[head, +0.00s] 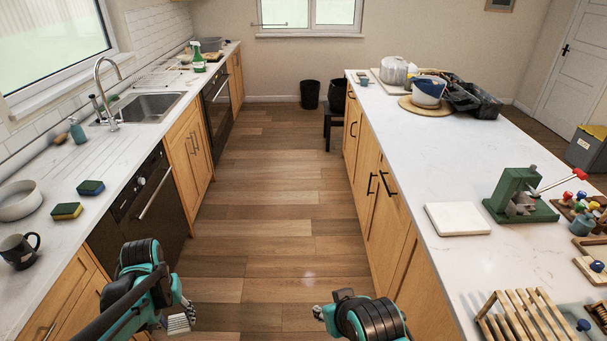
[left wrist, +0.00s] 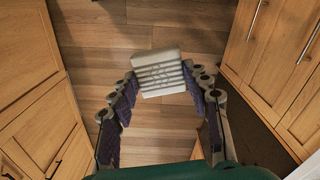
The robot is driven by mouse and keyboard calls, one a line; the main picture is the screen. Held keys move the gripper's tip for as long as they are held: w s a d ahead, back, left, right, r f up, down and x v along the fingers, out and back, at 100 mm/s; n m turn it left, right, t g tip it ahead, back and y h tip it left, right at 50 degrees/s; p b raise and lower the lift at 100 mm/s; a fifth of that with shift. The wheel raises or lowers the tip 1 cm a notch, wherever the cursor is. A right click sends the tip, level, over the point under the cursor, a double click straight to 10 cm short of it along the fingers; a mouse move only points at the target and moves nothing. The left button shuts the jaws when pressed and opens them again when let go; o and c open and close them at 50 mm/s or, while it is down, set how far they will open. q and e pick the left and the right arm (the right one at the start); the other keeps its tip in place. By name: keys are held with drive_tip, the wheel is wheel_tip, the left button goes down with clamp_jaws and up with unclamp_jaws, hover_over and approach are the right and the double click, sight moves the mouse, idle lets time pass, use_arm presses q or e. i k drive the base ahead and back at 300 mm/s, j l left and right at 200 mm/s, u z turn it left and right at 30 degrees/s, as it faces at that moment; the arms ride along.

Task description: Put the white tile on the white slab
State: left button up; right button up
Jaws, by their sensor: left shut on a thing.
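The white tile (head: 178,324) has a ribbed face and is held over the floor in the aisle between the counters. My left gripper (head: 184,308) is shut on it; in the left wrist view the tile (left wrist: 160,72) sits between the fingertips (left wrist: 162,88). The white slab (head: 457,218) lies flat on the right counter, bare on top, far to the right of my left gripper. My right gripper (head: 321,313) shows only in part beside the right cabinets, and its fingers are too small and hidden to judge.
The right counter (head: 420,160) has clear room around the slab's left and far sides. A green press (head: 520,195) stands just right of the slab, and a wooden rack (head: 525,318) lies nearer. The left counter holds a mug (head: 18,251), sponges and a sink.

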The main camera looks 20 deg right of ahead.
sight(458, 218)
drive_tip(key=i+u, duration=0.1)
drive_tip(key=i, duration=0.65)
drive_tip(key=i+l+u, duration=0.1)
drive_tip(key=i, duration=0.6)
drive_tip(key=i+z, duration=0.4)
drive_tip(key=i+j+z, duration=0.15)
drive_tip(key=z, duration=0.25)
drive_tip(key=i+j+z, duration=0.25)
drive_tip(key=z, duration=0.15)
drive_tip(key=i+z, duration=0.1)
drive_tip(key=z, duration=2.2)
